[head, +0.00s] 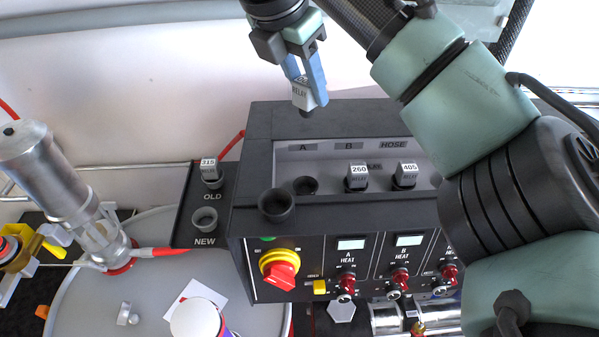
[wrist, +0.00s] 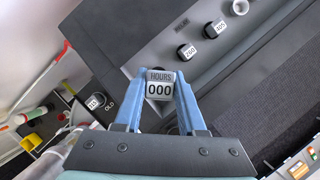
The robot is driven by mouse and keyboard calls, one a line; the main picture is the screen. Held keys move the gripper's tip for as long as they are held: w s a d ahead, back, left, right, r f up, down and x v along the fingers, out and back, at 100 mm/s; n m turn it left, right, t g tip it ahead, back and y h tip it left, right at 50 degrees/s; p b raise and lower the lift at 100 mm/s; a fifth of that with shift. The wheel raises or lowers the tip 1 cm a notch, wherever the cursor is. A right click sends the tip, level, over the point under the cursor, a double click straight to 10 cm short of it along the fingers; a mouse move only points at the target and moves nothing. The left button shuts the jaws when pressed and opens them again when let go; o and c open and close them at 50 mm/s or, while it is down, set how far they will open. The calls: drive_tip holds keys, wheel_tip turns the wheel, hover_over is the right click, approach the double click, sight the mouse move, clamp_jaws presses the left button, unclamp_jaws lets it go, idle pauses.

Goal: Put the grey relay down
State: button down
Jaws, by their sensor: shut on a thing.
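My gripper (head: 308,84) is shut on a grey relay (head: 304,97) and holds it in the air above the dark control box (head: 345,119). In the wrist view the relay (wrist: 160,88) sits between the blue fingers and reads HOURS 000. One grey relay, marked 315 (head: 209,168), stands in the OLD socket. The NEW socket (head: 205,219) in front of it is empty. Two more grey relays, marked 260 (head: 357,176) and 405 (head: 405,174), stand in the box's recess. A dark socket (head: 306,186) under label A looks empty.
A black cup-shaped piece (head: 276,205) stands at the recess's front left edge. The front panel carries a red and yellow knob (head: 280,268) and several red-capped switches. A metal cylinder pump (head: 75,190) stands on a drum (head: 150,300) at left. My arm covers the box's right end.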

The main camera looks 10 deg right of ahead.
drive_tip(key=shift+w+f+b, duration=0.2)
drive_tip(key=shift+f+b, duration=0.15)
drive_tip(key=shift+f, duration=0.3)
drive_tip(key=shift+w+f+b, duration=0.15)
drive_tip(key=shift+f+b, duration=0.2)
drive_tip(key=shift+f, duration=0.25)
drive_tip(key=shift+s+f, duration=0.2)
drive_tip(key=shift+f, duration=2.3)
drive_tip(key=shift+s+f, duration=0.15)
drive_tip(key=shift+f, duration=2.35)
drive_tip(key=shift+s+f, duration=0.2)
drive_tip(key=shift+f, duration=2.3)
drive_tip(key=c, duration=0.5)
unclamp_jaws()
drive_tip(key=shift+r, duration=0.1)
drive_tip(key=shift+r, duration=0.3)
drive_tip(key=b+v, duration=0.2)
drive_tip(key=v, duration=0.9)
drive_tip(key=shift+a+r, duration=0.15)
drive_tip(key=shift+r, duration=0.2)
